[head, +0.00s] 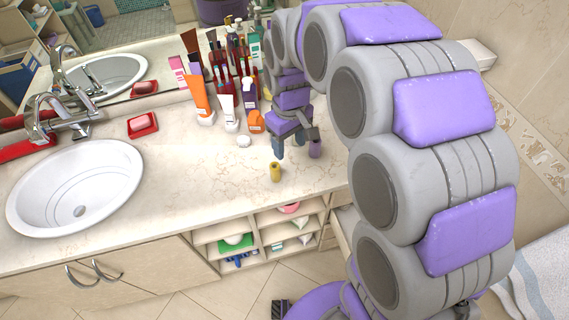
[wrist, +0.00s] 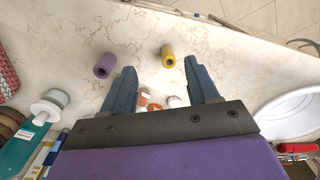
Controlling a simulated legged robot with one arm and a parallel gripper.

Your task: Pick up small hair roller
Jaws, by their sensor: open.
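Two hair rollers stand on the marble counter: a yellow one (head: 275,172) nearer its front edge, and a purple one (head: 315,149) to the right. The yellow roller looks slightly narrower. In the wrist view the yellow roller (wrist: 168,57) is just beyond the fingertips, near the right finger, and the purple roller (wrist: 103,66) is outside the left finger. My gripper (head: 291,150) is open, pointing down over the counter behind the yellow roller. Its blue-grey fingers also show in the wrist view (wrist: 160,65), with no roller between them.
Tubes and bottles (head: 228,100) crowd the back of the counter, left of my gripper. A white basin (head: 110,170) and a red soap dish (head: 142,125) are farther left. Open shelves (head: 262,240) lie below the front edge. The counter between basin and yellow roller is clear.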

